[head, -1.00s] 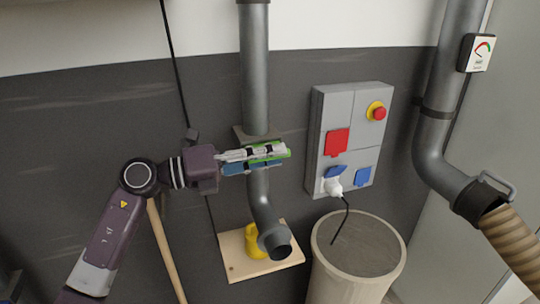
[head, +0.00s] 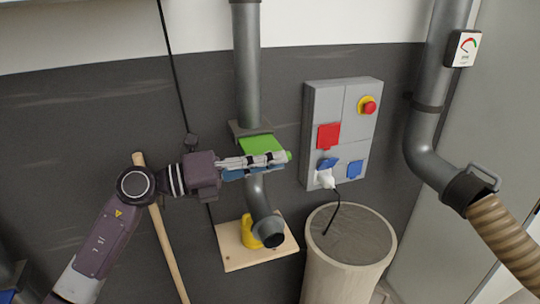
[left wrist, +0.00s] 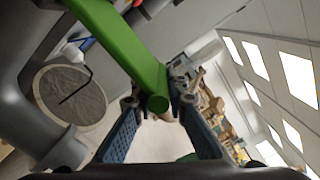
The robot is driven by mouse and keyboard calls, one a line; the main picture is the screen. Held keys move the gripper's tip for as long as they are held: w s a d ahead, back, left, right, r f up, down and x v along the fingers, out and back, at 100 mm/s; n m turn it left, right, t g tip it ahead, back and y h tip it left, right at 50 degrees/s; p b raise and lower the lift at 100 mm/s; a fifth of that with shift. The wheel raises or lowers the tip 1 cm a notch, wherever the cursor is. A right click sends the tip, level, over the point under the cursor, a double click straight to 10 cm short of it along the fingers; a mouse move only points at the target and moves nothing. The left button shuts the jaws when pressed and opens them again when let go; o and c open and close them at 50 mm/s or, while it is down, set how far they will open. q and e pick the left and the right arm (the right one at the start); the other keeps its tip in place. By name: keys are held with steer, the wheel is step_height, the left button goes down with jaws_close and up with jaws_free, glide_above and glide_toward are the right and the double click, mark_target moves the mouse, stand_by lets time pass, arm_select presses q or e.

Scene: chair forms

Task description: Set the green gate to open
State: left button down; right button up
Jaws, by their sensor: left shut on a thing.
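The green gate (head: 262,144) is a flat green plate that sticks out of a slot housing (head: 248,129) on the grey vertical pipe (head: 247,75). My left gripper (head: 284,163) is shut on the rounded green bar at the gate's outer edge. In the left wrist view the green gate (left wrist: 115,38) runs from the top left down to its round bar end (left wrist: 157,103), between my left gripper's blue fingers (left wrist: 160,120). The green plate shows clearly outside the housing. My right gripper is not in view.
A grey socket box (head: 340,135) with a plugged white plug hangs right of the pipe. A bin (head: 345,270) stands below it. A wooden board (head: 232,246) with a yellow item (head: 249,232) is under the pipe's lower end. A wooden pole (head: 165,240) leans behind my left arm.

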arm_select(q)
steer(key=shift+s, duration=0.1)
steer(key=c, duration=2.2)
jaws_free()
steer(key=shift+c, duration=0.2)
steer(key=o, duration=0.4)
steer(key=shift+d+r, duration=0.1)
steer(key=shift+c, duration=0.2)
steer(key=shift+a, duration=0.5)
steer(key=v, duration=1.1)
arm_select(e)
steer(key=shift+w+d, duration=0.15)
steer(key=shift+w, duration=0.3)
